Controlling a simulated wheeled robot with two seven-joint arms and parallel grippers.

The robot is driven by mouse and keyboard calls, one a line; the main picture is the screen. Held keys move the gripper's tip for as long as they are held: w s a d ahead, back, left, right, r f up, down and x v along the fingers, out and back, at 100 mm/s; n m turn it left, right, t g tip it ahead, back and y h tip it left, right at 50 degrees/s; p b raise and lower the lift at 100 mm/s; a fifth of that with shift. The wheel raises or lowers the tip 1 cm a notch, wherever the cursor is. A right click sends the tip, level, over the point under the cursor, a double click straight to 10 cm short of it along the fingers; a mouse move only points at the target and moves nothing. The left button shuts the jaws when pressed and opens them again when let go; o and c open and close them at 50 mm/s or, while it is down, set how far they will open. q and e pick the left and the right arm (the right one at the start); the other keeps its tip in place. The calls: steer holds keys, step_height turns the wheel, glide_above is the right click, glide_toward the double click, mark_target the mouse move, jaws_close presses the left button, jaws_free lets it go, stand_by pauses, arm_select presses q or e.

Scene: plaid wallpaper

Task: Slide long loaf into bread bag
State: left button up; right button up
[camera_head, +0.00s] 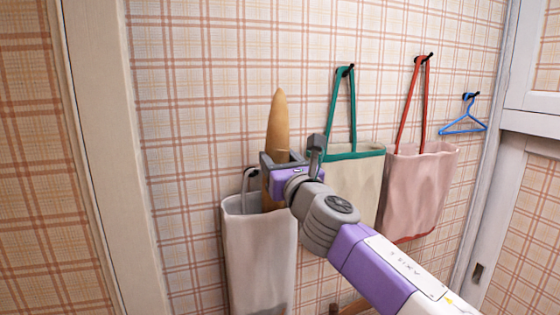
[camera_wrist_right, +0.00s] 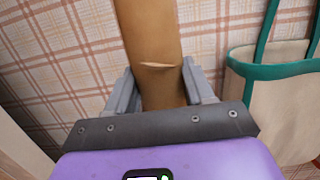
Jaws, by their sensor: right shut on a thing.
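The long loaf (camera_head: 279,120) is brown with a pointed top and stands upright in the head view. My right gripper (camera_head: 268,165) is shut on it around the middle. In the right wrist view the loaf (camera_wrist_right: 152,40) passes between the two grey fingers (camera_wrist_right: 160,90), and a pale score mark shows on its crust. The bread bag (camera_head: 258,255) is tall, narrow and whitish, and hangs at the wall below the gripper. The loaf's lower part goes down at the bag's mouth; its lower end is hidden. My left gripper is not in view.
A cream bag with green trim (camera_head: 362,180) and a pink bag with red straps (camera_head: 418,190) hang on hooks to the right. A blue hanger (camera_head: 463,124) hangs farther right. A pale door frame (camera_head: 115,150) stands left. A brown object shows partly at the bottom.

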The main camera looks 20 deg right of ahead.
steer(key=shift+w+f+b, duration=0.15)
steer(key=shift+f+b, duration=0.55)
steer(key=shift+f, duration=0.15)
steer(key=shift+w+f+b, duration=0.15)
steer(key=shift+f+b, duration=0.55)
steer(key=shift+f, duration=0.15)
steer(key=o, duration=1.4)
steer(key=shift+c, duration=0.2)
steer(key=s+f, duration=0.1)
steer(key=s, duration=0.6)
steer(key=shift+s+d+f+b, duration=0.15)
steer(key=shift+s+b, duration=0.1)
steer(key=shift+b, duration=0.2)
